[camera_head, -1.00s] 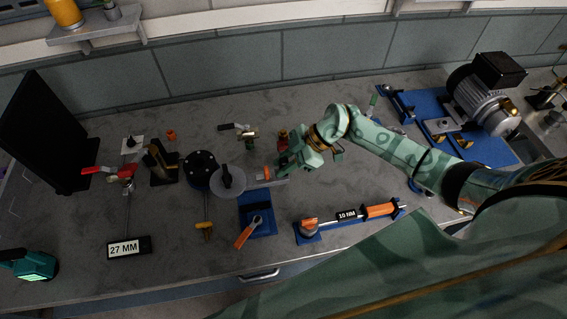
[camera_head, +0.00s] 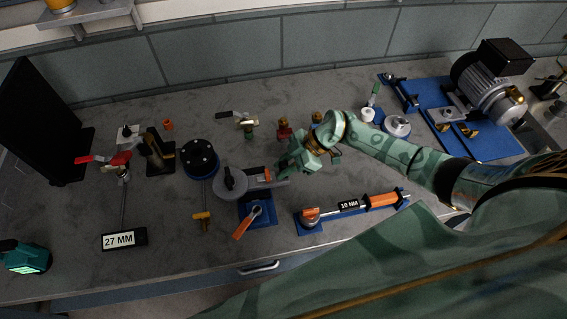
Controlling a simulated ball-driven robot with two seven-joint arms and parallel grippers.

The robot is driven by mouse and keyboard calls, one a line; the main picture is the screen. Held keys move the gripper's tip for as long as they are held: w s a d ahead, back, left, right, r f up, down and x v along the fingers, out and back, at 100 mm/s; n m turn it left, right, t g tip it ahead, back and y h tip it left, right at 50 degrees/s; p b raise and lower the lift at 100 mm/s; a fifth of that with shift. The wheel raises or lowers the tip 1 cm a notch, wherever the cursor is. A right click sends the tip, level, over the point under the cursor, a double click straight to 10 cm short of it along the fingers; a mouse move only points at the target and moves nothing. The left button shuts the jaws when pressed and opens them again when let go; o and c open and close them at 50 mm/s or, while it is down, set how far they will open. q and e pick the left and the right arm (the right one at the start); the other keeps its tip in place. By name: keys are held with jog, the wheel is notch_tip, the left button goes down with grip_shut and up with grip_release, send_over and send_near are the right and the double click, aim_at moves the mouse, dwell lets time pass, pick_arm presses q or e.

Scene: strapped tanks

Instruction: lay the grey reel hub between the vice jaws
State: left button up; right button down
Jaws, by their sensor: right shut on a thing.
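The grey reel hub (camera_head: 230,184) shows as a pale grey disc with a black upright piece at its middle and a grey bar running to the right. My right gripper (camera_head: 284,169) is at the right end of this bar and is shut on it. Below the hub in the picture is a blue block with an orange handle (camera_head: 243,225), which looks like the vice. The hub overlaps the block's far side, so I cannot make out the jaws or the gap between them. The hub appears raised above the bench. My left gripper is not in view.
An orange-handled torque wrench (camera_head: 380,200) lies on a blue holder at right. A black round flange (camera_head: 200,158) and a yellow T-handle (camera_head: 202,216) are left of the hub.

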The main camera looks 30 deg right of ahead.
jog(key=shift+f, duration=0.1)
jog(key=c, duration=1.1)
grip_release()
jog(key=v, duration=1.6)
jog(key=shift+d+p, duration=0.1)
jog(key=shift+p, duration=0.25)
jog(key=shift+s, duration=0.1)
